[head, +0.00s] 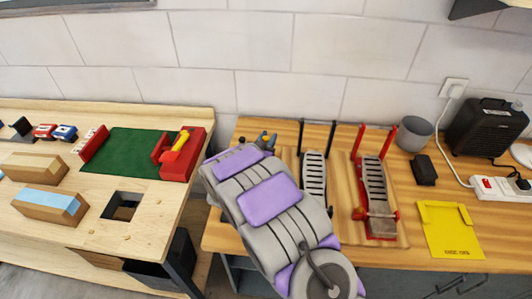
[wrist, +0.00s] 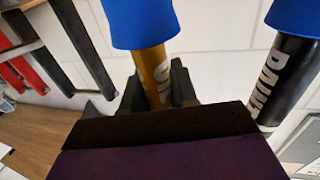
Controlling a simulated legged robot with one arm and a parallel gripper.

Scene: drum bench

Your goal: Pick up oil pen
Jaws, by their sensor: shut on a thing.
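The oil pen (wrist: 153,68) shows in the wrist view as a gold-yellow barrel with part of its lettering and a wide blue top (wrist: 142,22). My gripper (wrist: 156,92) is shut on its barrel, with a dark finger on each side. The pen's lower end is hidden behind my gripper's body. A dark pen with a blue top (wrist: 290,75) and large light lettering stands to the right, apart from my fingers. In the head view, my purple and grey arm hides most of my gripper.
Two pedal units, one black (head: 313,180) and one red (head: 378,190), stand on the wooden bench right of my arm. A grey cup (head: 414,133), black box (head: 424,169) and yellow sheet (head: 449,228) lie further right. The tiled wall is close behind.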

